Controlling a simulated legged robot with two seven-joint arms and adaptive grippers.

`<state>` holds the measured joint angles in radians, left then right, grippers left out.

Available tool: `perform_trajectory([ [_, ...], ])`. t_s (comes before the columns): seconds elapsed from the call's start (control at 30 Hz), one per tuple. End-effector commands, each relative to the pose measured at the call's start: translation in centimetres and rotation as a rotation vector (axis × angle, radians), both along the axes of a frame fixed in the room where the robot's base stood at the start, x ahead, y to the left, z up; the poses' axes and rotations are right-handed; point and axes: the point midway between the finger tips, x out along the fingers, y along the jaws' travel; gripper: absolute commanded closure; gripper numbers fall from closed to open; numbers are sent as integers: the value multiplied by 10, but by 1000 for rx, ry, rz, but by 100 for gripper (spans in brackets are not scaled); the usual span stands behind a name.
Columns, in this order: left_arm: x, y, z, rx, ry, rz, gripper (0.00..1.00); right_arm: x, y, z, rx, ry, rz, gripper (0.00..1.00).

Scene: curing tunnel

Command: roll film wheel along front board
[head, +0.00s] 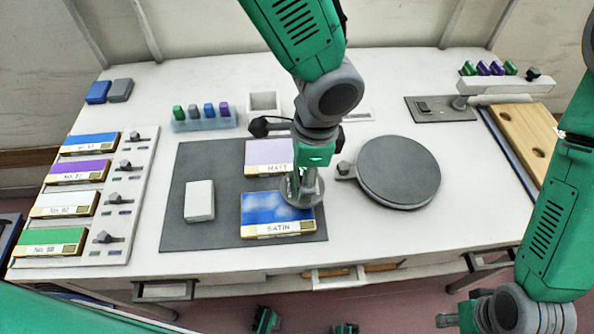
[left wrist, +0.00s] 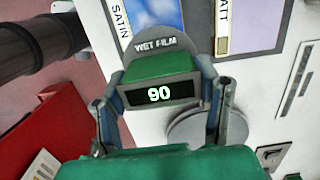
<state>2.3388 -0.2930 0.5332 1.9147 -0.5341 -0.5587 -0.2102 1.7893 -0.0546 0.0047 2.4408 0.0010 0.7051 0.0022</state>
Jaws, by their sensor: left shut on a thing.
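My left gripper (head: 303,185) reaches down over the front SATIN board (head: 277,222), a blue panel with a cream edge. In the left wrist view the left gripper (left wrist: 160,110) is shut on the film wheel (left wrist: 162,50), a grey disc marked WET FILM with a green body and a display reading 90. The wheel overlaps the SATIN board (left wrist: 150,12); whether it touches is unclear. The lilac MATT board (head: 268,155) lies behind. Both boards lie on a dark mat (head: 228,238). My right gripper (head: 450,315) is low at the right, its jaws too small to read.
A white block (head: 199,201) lies on the mat, left of the SATIN board. A round dark plate (head: 398,170) stands to the right. A rack of coloured panels (head: 130,210) is at left; a row of small coloured blocks (head: 203,116) is behind. A wooden board (head: 528,135) lies far right.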

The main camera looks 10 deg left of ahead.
Motion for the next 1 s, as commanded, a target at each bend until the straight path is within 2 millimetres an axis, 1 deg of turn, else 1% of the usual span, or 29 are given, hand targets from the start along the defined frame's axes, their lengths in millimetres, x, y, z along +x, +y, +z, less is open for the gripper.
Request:
perform_trajectory([
  [0.1,1,-3,-1,1,1,0,77,0,0,1,0,0,0,60],
  [0.33,1,-3,-1,0,2,0,77,0,0,1,0,0,0,60],
  [0.47,1,-2,2,0,2,0,77,0,0,4,0,0,0,60],
  [1.0,1,-3,40,0,0,0,77,0,0,42,0,0,0,60],
])
